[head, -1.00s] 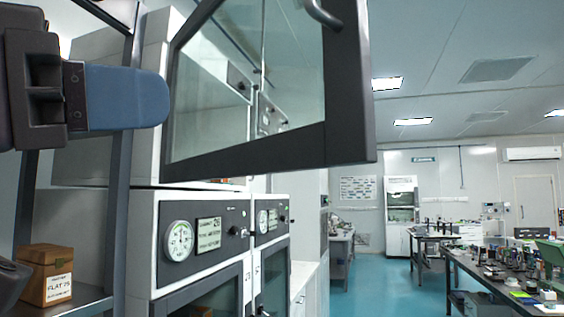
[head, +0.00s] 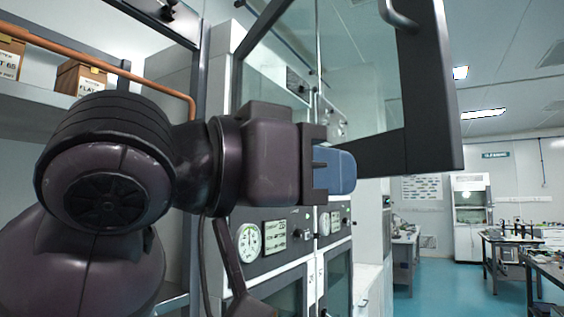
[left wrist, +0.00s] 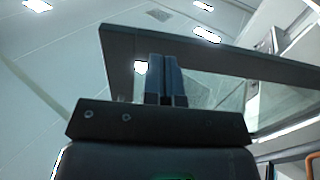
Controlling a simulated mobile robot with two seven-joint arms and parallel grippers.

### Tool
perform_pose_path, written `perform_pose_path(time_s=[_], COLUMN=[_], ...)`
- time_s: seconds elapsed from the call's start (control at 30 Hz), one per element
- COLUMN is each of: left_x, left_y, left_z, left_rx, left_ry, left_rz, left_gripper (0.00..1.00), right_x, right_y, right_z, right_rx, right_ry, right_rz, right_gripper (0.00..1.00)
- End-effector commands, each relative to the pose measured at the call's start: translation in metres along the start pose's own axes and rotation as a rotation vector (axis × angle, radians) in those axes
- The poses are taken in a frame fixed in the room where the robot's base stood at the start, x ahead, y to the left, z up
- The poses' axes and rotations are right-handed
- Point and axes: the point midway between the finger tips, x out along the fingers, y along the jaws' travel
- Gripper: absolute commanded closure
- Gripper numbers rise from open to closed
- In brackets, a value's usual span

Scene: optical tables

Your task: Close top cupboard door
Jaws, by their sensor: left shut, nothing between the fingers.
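The top cupboard door (head: 428,90) is a glass panel in a dark frame with a curved handle (head: 398,14) near its top. It stands swung open in the head view, its free edge towards the right. My left gripper (head: 345,170) is shut and empty, its blue fingers at the door's lower rail. In the left wrist view the shut fingers (left wrist: 166,80) point at the door frame (left wrist: 200,48); I cannot tell whether they touch it. My left arm hides part of the cupboard and the door's lower left corner. My right gripper is out of view.
Lower cabinets with a dial panel (head: 272,236) stand below the open door. Blue floor (head: 440,290) is clear towards the benches at right.

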Motion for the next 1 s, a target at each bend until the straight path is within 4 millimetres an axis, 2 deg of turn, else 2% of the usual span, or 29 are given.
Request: perform_pose_path(time_s=[0.1, 0.33, 1.0], left_x=[0.018, 0.038, 0.047], left_y=[0.001, 0.000, 0.001], left_z=[-0.001, -0.001, 0.000], left_rx=[-0.003, -0.001, 0.000], left_ry=[-0.001, 0.001, 0.001], left_rz=[0.002, 0.000, -0.019], left_gripper=[1.00, 1.00, 1.00], right_x=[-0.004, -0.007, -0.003], right_y=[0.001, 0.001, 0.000], right_z=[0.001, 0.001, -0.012], right_rx=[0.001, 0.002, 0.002], right_ry=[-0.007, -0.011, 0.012], right_rz=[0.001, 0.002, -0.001], right_gripper=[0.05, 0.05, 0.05])
